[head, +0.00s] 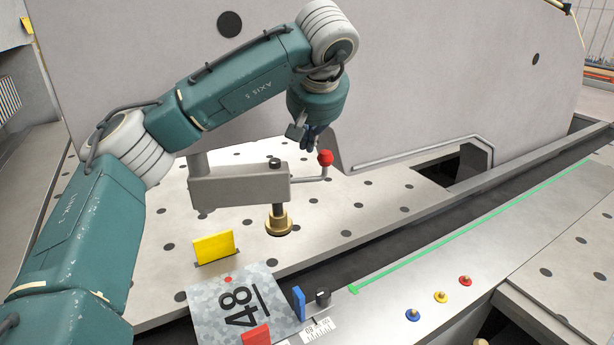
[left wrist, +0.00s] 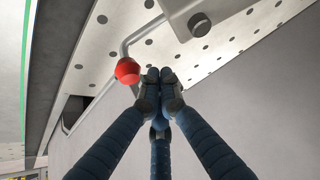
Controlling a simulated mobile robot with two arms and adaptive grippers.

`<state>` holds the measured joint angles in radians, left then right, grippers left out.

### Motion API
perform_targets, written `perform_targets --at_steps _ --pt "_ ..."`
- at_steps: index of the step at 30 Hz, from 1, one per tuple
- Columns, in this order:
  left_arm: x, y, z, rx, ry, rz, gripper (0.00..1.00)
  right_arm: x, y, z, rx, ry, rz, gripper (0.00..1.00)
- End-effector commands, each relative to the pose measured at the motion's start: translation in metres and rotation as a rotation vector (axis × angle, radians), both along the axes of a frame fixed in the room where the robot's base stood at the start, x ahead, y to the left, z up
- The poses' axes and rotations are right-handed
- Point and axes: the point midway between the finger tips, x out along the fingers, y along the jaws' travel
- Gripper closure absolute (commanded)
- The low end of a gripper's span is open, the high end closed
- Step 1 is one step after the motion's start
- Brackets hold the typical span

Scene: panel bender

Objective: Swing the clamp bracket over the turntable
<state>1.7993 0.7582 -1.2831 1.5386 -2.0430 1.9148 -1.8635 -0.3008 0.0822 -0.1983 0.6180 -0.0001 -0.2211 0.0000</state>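The clamp bracket (head: 240,187) is a grey arm on a post. Its dark spindle stands over a round brass piece (head: 278,222) on the perforated table; whether this brass piece is the turntable I cannot tell. A bent rod with a red knob (head: 325,158) sticks out from the bracket's right end. My left gripper (head: 308,143) is just above and left of the knob. In the left wrist view its blue fingers (left wrist: 160,76) meet at the tips with nothing seen between them. The red knob (left wrist: 127,71) is close beside them; contact is unclear. My right gripper is not in view.
A large grey panel (head: 440,70) stands behind the bracket. A yellow block (head: 214,247) and a speckled sheet marked 48 (head: 210,305) lie in front. A dark slot and a green strip (head: 470,232) run diagonally. Coloured buttons (head: 440,297) sit at the lower right.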

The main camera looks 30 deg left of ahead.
Motion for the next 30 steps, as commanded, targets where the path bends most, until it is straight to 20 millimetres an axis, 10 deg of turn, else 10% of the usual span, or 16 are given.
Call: perform_targets --at_steps 11,25,30 --pt "0.003 0.003 -0.006 -0.001 0.004 0.001 1.00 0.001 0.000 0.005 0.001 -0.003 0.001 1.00" --pt "0.042 0.036 -0.081 -0.001 0.006 0.002 1.00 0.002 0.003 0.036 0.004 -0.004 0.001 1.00" --pt "0.025 0.020 -0.074 -0.001 0.000 -0.004 1.00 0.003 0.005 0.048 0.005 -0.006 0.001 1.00"
